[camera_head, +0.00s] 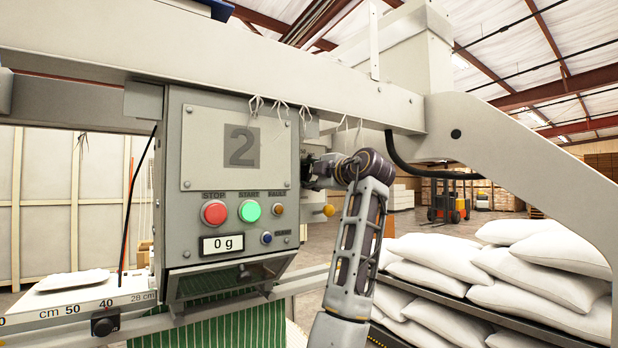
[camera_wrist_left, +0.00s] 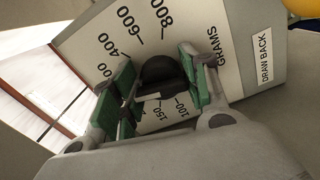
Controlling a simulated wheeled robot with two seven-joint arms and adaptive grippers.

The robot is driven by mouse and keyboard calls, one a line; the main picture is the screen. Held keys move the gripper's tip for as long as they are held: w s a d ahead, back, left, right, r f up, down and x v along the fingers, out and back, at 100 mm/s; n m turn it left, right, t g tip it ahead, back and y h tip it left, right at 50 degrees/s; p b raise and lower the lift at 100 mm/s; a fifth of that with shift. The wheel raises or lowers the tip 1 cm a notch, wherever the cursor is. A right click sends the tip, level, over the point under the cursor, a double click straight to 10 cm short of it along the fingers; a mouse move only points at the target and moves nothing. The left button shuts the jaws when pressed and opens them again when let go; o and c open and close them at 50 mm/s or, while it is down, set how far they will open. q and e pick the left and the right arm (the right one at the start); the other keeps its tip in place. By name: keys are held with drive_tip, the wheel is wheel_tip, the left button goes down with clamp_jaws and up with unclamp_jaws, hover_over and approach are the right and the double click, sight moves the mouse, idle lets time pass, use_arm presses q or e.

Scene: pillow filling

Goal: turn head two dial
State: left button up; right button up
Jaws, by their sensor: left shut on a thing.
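The head two unit (camera_head: 236,140) is a grey box with a "2" plate, hanging under a beam. My left arm reaches up to its right side, where my left gripper (camera_head: 309,171) is partly hidden by the arm and box edge. In the left wrist view, a black dial knob (camera_wrist_left: 160,72) sits on a white scale plate (camera_wrist_left: 108,38) marked in grams. The green-padded fingers of my left gripper (camera_wrist_left: 163,88) are closed around the knob, one on each side. The dial itself is hidden in the head view. My right gripper is not in view.
Filled white pillows (camera_head: 440,257) are stacked at right. A "DRAW BACK" label (camera_wrist_left: 265,57) and a yellow knob (camera_wrist_left: 303,6) are near the dial.

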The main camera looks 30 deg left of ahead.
use_arm(q)
drive_tip(key=shift+n, duration=1)
drive_tip(key=o, duration=1)
drive_tip(key=shift+o, duration=0.2)
drive_tip(key=v, duration=1.2)
